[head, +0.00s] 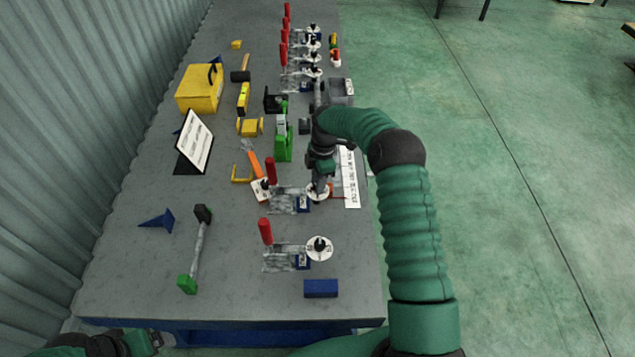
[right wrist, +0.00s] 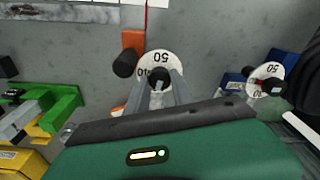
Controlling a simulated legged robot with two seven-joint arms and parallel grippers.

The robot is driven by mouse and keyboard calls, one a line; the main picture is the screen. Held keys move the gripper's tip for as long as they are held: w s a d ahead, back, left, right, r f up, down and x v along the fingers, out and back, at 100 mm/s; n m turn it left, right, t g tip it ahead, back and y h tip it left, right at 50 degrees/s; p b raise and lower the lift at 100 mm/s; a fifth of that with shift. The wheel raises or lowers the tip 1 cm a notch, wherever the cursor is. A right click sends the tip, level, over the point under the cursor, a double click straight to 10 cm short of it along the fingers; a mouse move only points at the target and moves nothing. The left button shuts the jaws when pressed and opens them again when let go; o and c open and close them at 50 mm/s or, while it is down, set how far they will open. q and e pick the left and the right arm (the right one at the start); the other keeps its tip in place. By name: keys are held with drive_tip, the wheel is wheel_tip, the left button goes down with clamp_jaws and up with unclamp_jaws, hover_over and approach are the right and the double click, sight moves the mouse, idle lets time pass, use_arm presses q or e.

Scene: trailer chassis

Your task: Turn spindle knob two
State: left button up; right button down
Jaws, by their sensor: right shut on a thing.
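The near end of the bench has two round white dials with black knobs. The nearer dial (head: 320,248) is free, its black knob standing at its middle. The farther dial (head: 317,195) lies under my right gripper (head: 320,184), which reaches down over it and hides most of its knob. In the right wrist view the right gripper (right wrist: 164,88) has its fingers around the black knob (right wrist: 158,76) on a white dial (right wrist: 155,62) marked 50. A second knobbed dial (right wrist: 266,78) is to its right. My left gripper (head: 150,341) shows partly at the lower left, its jaws unclear.
Red-handled clamps (head: 265,232) stand left of the dials. A blue block (head: 320,288) lies near the front edge. Green floor is open to the right.

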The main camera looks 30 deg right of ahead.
drive_tip(key=shift+w+d+r+n, duration=0.15)
drive_tip(key=shift+w+r+n, duration=0.1)
drive_tip(key=shift+n, duration=0.55)
drive_tip(key=c, duration=1.5)
unclamp_jaws()
drive_tip(key=o, duration=0.4)
drive_tip(key=shift+s+f, duration=0.1)
drive_tip(key=shift+f, duration=0.15)
wheel_tip(320, 180, up, 17)
drive_tip(key=d+b, duration=0.1)
drive_tip(key=shift+d+f, duration=0.15)
drive_tip(key=shift+d, duration=0.25)
